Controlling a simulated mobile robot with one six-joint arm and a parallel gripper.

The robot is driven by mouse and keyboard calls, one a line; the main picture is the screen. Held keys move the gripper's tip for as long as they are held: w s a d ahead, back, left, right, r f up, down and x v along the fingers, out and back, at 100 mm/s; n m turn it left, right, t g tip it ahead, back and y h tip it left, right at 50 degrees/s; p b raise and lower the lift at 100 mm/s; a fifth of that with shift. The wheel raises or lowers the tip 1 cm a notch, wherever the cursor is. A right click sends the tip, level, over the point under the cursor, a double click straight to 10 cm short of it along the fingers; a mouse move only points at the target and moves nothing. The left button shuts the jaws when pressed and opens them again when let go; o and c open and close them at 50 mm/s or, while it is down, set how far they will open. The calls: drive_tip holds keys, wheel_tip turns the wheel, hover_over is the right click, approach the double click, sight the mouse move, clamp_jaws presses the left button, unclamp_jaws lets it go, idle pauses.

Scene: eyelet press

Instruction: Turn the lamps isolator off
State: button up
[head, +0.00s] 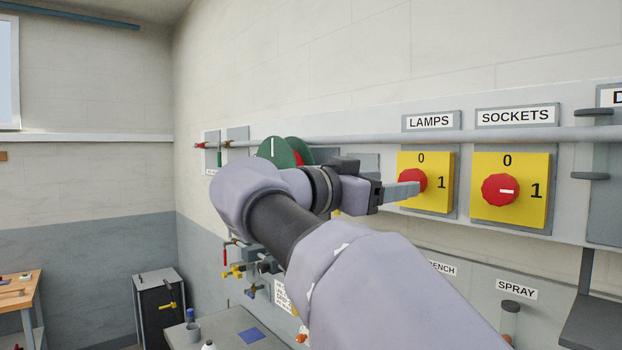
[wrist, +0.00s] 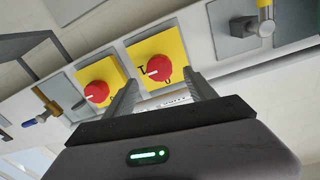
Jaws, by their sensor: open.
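The lamps isolator (head: 446,170) is a yellow plate with a round red knob, marked 0 at the top and 1 at the right, under a LAMPS label (head: 430,121). Its red knob (wrist: 158,68) shows in the wrist view, upside down, with a short white mark that appears to point toward the 1. My gripper (head: 403,191) is open in front of the isolator, covering part of its knob in the head view. In the wrist view the fingers (wrist: 160,80) stand either side of the knob; I cannot tell whether they touch it.
The sockets isolator (head: 508,190) is close on the right, its white mark toward 1; it also shows in the wrist view (wrist: 97,92). A grey pipe (head: 500,137) runs along the panel above the plates. Green discs (head: 277,152) are behind my arm.

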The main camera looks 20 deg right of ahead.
drive_tip(key=x, duration=0.6)
drive_tip(key=shift+d+p, duration=0.2)
drive_tip(key=shift+p, duration=0.2)
drive_tip(key=c, duration=1.4)
